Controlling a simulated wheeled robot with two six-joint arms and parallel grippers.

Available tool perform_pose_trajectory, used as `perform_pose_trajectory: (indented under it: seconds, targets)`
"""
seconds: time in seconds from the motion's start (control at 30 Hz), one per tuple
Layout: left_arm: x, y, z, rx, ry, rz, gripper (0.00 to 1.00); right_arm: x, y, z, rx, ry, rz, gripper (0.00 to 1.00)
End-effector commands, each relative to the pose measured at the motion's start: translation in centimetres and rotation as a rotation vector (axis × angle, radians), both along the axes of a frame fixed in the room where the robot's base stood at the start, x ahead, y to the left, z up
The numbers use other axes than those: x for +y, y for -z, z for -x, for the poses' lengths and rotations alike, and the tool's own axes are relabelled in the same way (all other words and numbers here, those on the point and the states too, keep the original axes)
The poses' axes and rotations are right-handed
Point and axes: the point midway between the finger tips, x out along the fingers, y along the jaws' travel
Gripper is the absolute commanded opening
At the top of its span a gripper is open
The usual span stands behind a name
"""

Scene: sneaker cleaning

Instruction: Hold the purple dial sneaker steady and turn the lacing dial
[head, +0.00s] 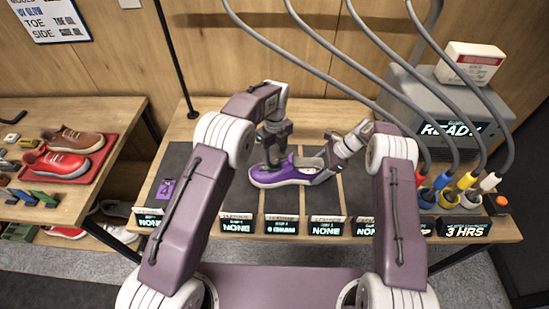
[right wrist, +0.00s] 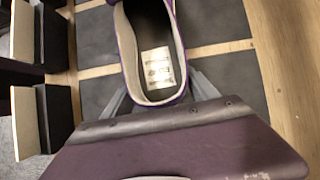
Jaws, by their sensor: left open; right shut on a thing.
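The purple sneaker (head: 280,178) sits on the dark mat of the middle bench, its toe to the left and its heel to the right, with a pale sole. My right gripper (head: 325,168) is shut on the heel end. In the right wrist view its fingers (right wrist: 160,92) lie on both sides of the heel, and the sneaker's open collar (right wrist: 152,60) and printed insole show. My left gripper (head: 272,157) points down, open, over the tongue area of the sneaker. I cannot make out the lacing dial; the left gripper covers that area.
Several small displays (head: 282,225) line the bench's front edge. A purple card (head: 166,189) lies at the mat's left. A grey machine (head: 440,110) with hoses and coloured nozzles stands at the right. A red tray (head: 88,178) with shoes is on the left table.

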Motion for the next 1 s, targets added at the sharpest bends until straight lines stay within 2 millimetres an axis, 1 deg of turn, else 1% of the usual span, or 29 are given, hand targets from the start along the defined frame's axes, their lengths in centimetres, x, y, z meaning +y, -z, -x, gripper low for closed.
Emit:
perform_pose_trajectory:
  seconds: [0.03, 0.1, 0.2, 0.33, 0.4, 0.5, 0.8, 0.83, 0.87, 0.9, 1.0]
  targets:
    - [0.0, -1.5, -0.1, -0.006, 0.000, 0.002, 0.56, 0.0, 0.1, 0.1, 0.002, 0.000, -0.001, 0.13]
    - [0.0, -3.4, -0.1, -0.007, 0.000, 0.002, 0.56, 0.0, 0.1, 0.1, 0.003, 0.001, -0.001, 0.13]
    - [0.0, -5.7, -0.1, -0.006, 0.000, 0.002, 0.56, 0.1, 0.1, 0.1, 0.003, 0.001, -0.001, 0.13]
    - [0.0, -7.9, -0.1, -0.005, 0.000, 0.001, 0.56, 0.1, 0.1, 0.1, 0.003, 0.001, -0.001, 0.13]
    - [0.0, -8.5, -0.1, -0.003, 0.000, 0.000, 0.56, 0.1, 0.1, 0.1, 0.003, 0.001, -0.002, 0.13]
    - [0.0, -8.9, 0.0, -0.001, 0.000, -0.001, 0.56, 0.1, 0.1, 0.1, 0.003, 0.001, -0.002, 0.13]
    - [0.0, -8.9, 0.0, -0.001, 0.000, -0.001, 0.56, 0.1, 0.0, 0.0, 0.002, 0.001, -0.002, 0.13]
    - [0.0, -8.9, 0.0, -0.001, 0.000, -0.001, 0.56, 0.1, 0.0, 0.0, 0.002, 0.001, -0.002, 0.73]
    - [0.0, -8.9, 0.0, -0.001, 0.000, -0.001, 0.56, 0.1, 0.0, 0.0, 0.002, 0.001, -0.002, 0.82]
    - [0.0, -8.9, 0.0, -0.001, 0.000, -0.001, 0.56, 0.1, 0.0, 0.0, 0.002, 0.001, -0.002, 0.93]
    - [0.0, -8.9, 0.0, -0.001, 0.000, -0.001, 0.56, 0.1, 0.0, 0.0, 0.001, 0.000, -0.002, 0.93]
